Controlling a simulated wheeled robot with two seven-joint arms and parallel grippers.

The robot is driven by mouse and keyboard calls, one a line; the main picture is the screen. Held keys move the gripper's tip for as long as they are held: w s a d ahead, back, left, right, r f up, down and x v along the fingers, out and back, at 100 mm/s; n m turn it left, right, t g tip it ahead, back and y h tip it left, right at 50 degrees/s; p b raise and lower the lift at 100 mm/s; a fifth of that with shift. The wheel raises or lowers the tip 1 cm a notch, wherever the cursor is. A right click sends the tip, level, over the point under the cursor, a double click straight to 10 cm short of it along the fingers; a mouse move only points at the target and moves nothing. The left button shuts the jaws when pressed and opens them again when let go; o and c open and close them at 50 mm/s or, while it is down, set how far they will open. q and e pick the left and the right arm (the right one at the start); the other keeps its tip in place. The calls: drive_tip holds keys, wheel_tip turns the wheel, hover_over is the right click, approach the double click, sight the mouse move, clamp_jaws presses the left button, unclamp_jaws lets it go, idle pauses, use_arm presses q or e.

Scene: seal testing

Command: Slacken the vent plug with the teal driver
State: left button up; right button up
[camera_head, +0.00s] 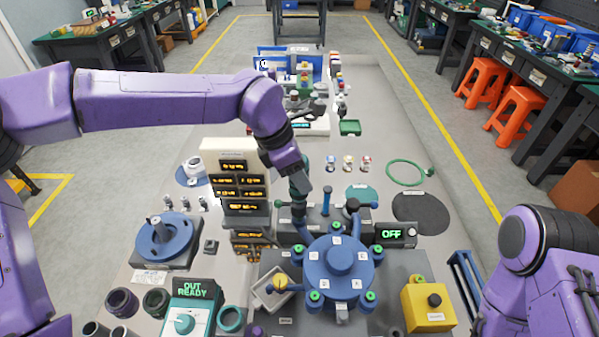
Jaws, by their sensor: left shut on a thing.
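My left arm reaches in from the left and bends down at the middle. Its gripper (297,187) points down and is shut on the dark teal driver (298,208), which hangs roughly upright. The driver's lower end is at the back left edge of the blue round lid (338,262); I cannot tell whether it touches anything. The vent plug cannot be made out for sure and may be hidden by the driver. The lid has several green-ringed bolts around its rim. My right arm shows at the right edge, but its gripper is out of view.
A cream display stand (223,157) rises just left of the driver. A black box reading OFF (394,235) and a yellow button box (428,306) stand to the right. A blue turntable fixture (163,240) is at the left. The bench's right side around the green ring (390,180) is mostly clear.

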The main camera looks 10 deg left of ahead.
use_arm(q)
drive_tip(key=shift+f+b, duration=0.5)
drive_tip(key=shift+f, duration=0.45)
idle(1.0)
drive_tip(key=shift+s+p, duration=0.15)
drive_tip(key=shift+p, duration=0.25)
idle(0.5)
drive_tip(key=shift+w+r+p, duration=0.2)
drive_tip(key=shift+r+p, duration=1)
drive_tip(key=shift+r, duration=0.05)
drive_tip(key=shift+r+p, duration=0.35)
drive_tip(key=shift+r, duration=0.05)
wheel_tip(320, 180, up, 4)
drive_tip(key=p, duration=0.4)
drive_tip(key=shift+r, duration=0.15)
